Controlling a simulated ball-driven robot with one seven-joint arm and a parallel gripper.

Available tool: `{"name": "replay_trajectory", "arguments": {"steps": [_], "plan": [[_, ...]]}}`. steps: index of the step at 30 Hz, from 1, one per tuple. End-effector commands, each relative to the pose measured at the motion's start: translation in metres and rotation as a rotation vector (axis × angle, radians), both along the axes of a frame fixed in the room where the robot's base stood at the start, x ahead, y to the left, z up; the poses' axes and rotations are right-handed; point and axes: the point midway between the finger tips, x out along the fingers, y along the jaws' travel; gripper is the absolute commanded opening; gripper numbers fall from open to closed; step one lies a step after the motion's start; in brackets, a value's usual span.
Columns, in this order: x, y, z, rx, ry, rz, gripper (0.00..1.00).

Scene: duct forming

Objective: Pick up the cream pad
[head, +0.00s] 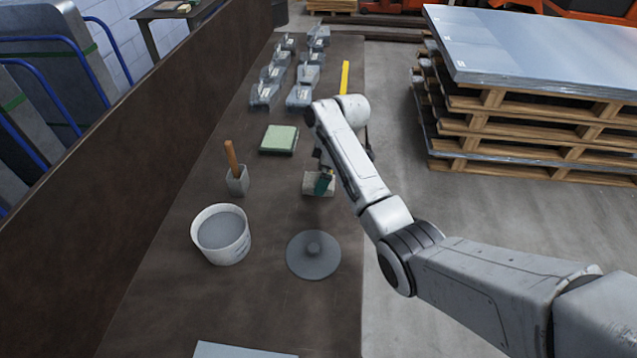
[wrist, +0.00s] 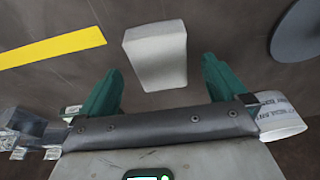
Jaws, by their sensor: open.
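The cream pad (head: 311,187) lies on the dark brown bench in the head view, partly hidden by my gripper. In the wrist view the cream pad (wrist: 156,52) is a pale, smooth block ahead of the fingers, its near end reaching between the fingertips. My gripper (wrist: 160,66) is open, with one green finger on each side of the pad's near end and bare bench showing between. In the head view my gripper (head: 324,184) is just over the pad. I cannot tell how high the fingertips are above the bench.
A green pad (head: 279,139), a container with a wooden handle (head: 236,182), a bucket of grey material (head: 221,231) and a grey knobbed disc (head: 314,258) stand around. A yellow strip (head: 344,78) and several metal parts (head: 263,94) lie farther back. A board (head: 150,160) edges the bench's left.

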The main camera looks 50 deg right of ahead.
Motion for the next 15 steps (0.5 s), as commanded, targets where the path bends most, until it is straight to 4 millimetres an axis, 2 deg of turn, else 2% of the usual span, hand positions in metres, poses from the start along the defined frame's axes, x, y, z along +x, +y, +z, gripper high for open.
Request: {"name": "replay_trajectory", "arguments": {"steps": [3, 6, 14, 15], "plan": [[0.003, 0.003, -0.016, 0.000, 0.001, 0.000, 0.99], [0.005, 0.004, -0.024, 0.000, 0.000, 0.000, 0.99], [0.005, 0.005, -0.027, 0.000, 0.000, 0.000, 0.99], [0.005, 0.004, -0.026, 0.000, 0.000, 0.000, 0.96]]}}
